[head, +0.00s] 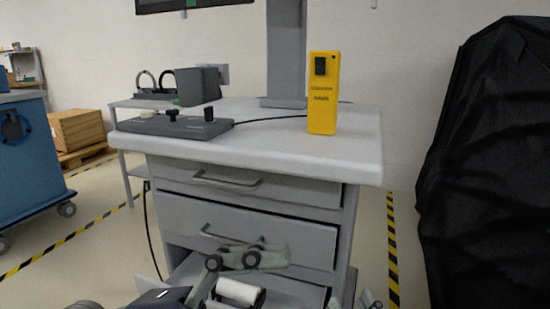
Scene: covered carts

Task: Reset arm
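My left gripper (278,256) is at the bottom middle, in front of the cart's drawers. It is seen side-on, so I cannot tell whether its fingers are apart, and nothing is visible in it. The light grey cart (270,145) has a top drawer (250,185), a middle drawer (250,228) and a lower drawer (310,293). The lower drawer stands out, partly hidden behind my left arm.
A yellow box (323,95) stands upright on the cart top, near a grey control panel (175,127) with a cable. A black-covered object (490,160) fills the right side. A blue cart (25,165) and wooden crate (78,130) are at left. Floor shows on both sides.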

